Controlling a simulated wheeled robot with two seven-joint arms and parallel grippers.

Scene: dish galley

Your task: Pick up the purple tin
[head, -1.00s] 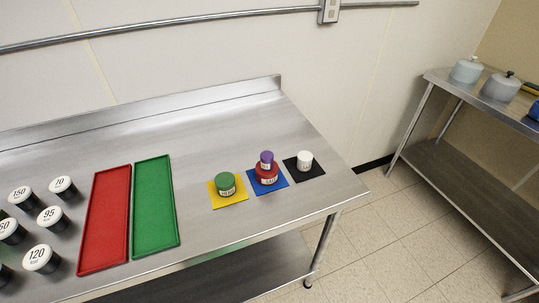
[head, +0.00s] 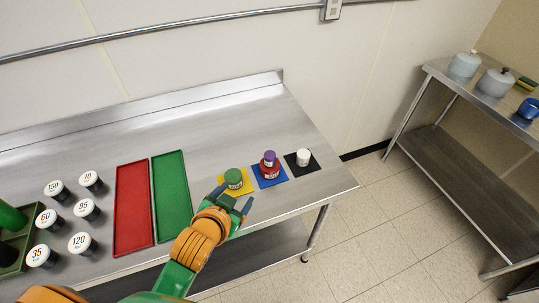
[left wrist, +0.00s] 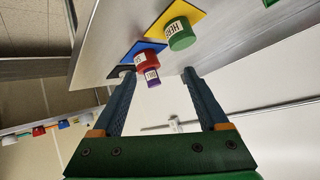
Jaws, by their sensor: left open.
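The purple tin (head: 270,157) is small and stands on top of a red tin (head: 269,170) on a blue mat (head: 283,177). The purple tin also shows in the left wrist view (left wrist: 152,77), ahead of the fingers and seen between them. My left gripper (head: 233,201) is open and empty, at the table's front side, to the left of and nearer than the purple tin. In the left wrist view its two fingers (left wrist: 155,100) stand wide apart and touch nothing. My right gripper is not in view.
A green tin (head: 233,177) stands on a yellow mat (head: 250,186), close beyond my left gripper. A white tin (head: 303,157) stands on a black mat (head: 313,170) at right. Red (head: 133,210) and green (head: 171,195) trays and several numbered black canisters lie left.

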